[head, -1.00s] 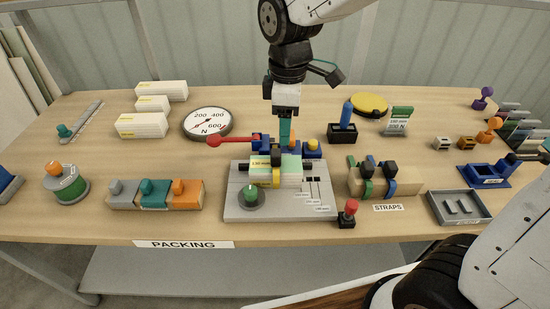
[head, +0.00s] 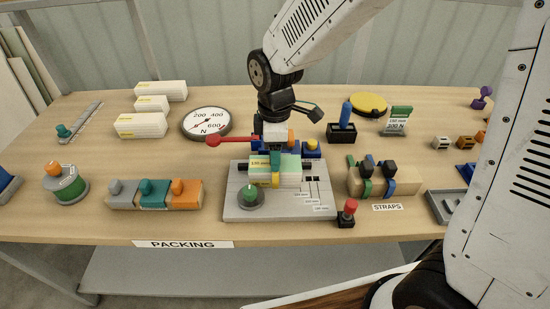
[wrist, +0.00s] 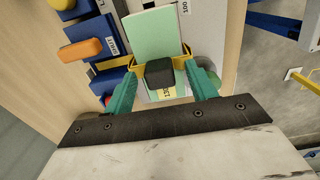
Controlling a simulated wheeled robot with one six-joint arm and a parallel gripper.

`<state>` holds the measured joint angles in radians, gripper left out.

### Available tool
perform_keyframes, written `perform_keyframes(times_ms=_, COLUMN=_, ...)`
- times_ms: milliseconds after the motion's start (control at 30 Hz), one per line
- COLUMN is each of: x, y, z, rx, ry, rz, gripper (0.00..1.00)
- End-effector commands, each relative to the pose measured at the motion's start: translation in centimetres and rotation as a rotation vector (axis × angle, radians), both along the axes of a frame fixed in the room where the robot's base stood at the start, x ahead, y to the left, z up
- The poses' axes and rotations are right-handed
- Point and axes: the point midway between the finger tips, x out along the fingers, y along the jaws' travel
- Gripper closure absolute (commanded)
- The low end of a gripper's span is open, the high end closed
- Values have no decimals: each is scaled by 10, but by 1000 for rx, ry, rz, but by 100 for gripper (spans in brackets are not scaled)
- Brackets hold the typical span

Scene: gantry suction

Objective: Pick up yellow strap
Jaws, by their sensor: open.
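The yellow strap (wrist: 180,64) is wrapped around a pale green and white block (wrist: 155,35) and carries a black grip block (wrist: 160,73) on top. My gripper (wrist: 164,85) is open, pointing down, with a teal finger on either side of the black grip block. A small gap shows beside the block; contact cannot be told. In the head view my gripper (head: 274,152) is over the block and partly hides the strap's top.
Blue holders with orange and yellow knobs (head: 312,145) stand close behind the block. A green knob (head: 250,195) is at the plate's front left, and a red-topped stick (head: 348,212) at its right. Green and blue straps (head: 388,183) sit to the right.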

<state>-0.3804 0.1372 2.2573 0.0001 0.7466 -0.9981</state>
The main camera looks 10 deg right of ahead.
Motion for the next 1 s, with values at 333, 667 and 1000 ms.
perform_keyframes(times_ms=333, x=0, y=0, z=0, rx=0, ry=0, rz=0, gripper=93)
perform_keyframes(times_ms=667, x=1, y=0, z=18, rx=1, ry=-4, rz=0, gripper=93)
perform_keyframes(times_ms=1000, x=1, y=0, z=84, rx=1, ry=-3, rz=0, gripper=93)
